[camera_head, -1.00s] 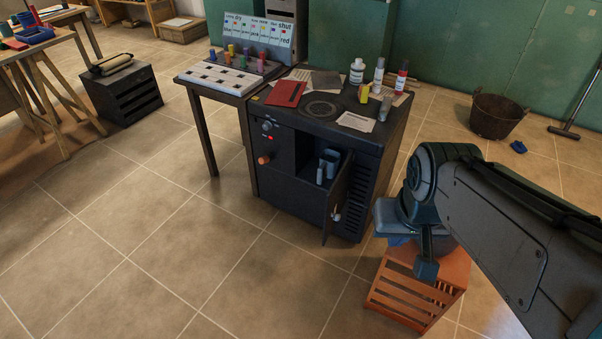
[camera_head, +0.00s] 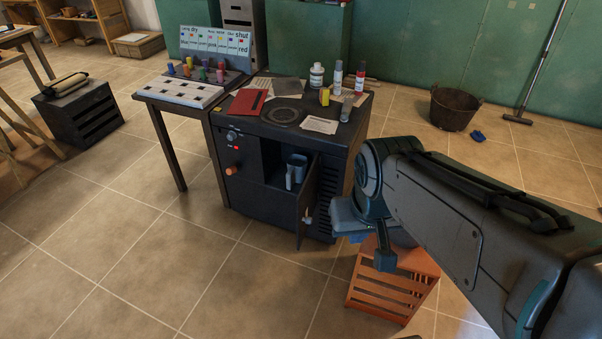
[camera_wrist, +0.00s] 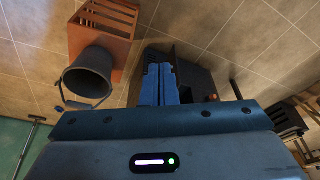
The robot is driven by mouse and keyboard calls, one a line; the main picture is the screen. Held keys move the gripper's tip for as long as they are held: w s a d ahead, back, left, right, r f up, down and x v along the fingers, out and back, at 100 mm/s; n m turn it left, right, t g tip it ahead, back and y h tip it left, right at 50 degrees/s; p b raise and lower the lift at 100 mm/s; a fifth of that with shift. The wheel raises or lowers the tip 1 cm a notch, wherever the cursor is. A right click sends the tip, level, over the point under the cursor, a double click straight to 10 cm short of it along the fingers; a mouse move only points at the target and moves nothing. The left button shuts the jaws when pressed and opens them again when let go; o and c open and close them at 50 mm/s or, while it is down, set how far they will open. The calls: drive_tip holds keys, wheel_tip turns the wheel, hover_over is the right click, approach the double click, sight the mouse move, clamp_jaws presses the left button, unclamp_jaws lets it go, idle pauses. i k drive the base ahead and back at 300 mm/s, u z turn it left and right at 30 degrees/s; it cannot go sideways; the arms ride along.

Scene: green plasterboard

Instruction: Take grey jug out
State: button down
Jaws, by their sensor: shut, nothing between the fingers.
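The grey jug (camera_head: 298,162) stands inside the open compartment of the black cabinet (camera_head: 235,190). A smaller pale cylinder (camera_head: 289,178) stands close to it on the left. The cabinet door (camera_head: 307,204) is swung open toward the front right. My gripper (camera_wrist: 159,72) shows its blue fingers together and empty in the wrist view. It is outside the cabinet, whose dark body (camera_wrist: 198,82) shows beyond the fingers. In the head view my arm hangs right of the cabinet, and the fingertips are not clear. The jug cannot be made out in the wrist view.
An orange slatted crate (camera_head: 385,290) stands beneath my arm; a grey bucket (camera_wrist: 88,75) is by it. Floor in front is clear.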

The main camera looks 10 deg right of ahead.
sight(296, 164)
drive_tip(key=k, duration=0.6)
drive_tip(key=u, duration=0.8)
drive_tip(key=i, duration=1.6)
drive_tip(key=z, duration=0.85)
drive_tip(key=i, duration=0.45)
drive_tip(key=z, duration=0.35)
